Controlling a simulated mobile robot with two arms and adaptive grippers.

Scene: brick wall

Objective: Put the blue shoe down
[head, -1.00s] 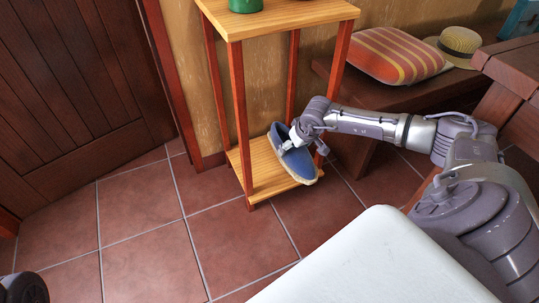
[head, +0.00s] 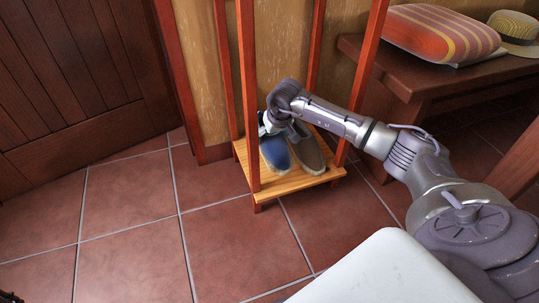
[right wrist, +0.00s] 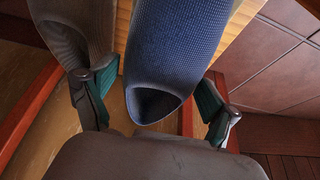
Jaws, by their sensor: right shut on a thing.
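The blue shoe (head: 276,154) is over the lower wooden shelf (head: 296,183), toe toward me, close beside a grey-brown shoe (head: 309,155). Its sole looks at shelf level, but I cannot tell whether it bears on the board. My right gripper (head: 270,126) is shut on the heel end of the blue shoe. In the right wrist view the blue shoe (right wrist: 178,45) lies between the two green-padded fingers (right wrist: 155,98), its opening toward the palm. One finger sits between it and the grey-brown shoe (right wrist: 72,28). My left gripper does not show clearly.
Red posts (head: 247,100) of the rack stand around the shelf, one just left of the blue shoe. A bench (head: 430,75) with a striped cushion (head: 440,32) and straw hat (head: 515,25) is at right. Tiled floor (head: 130,210) in front is clear.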

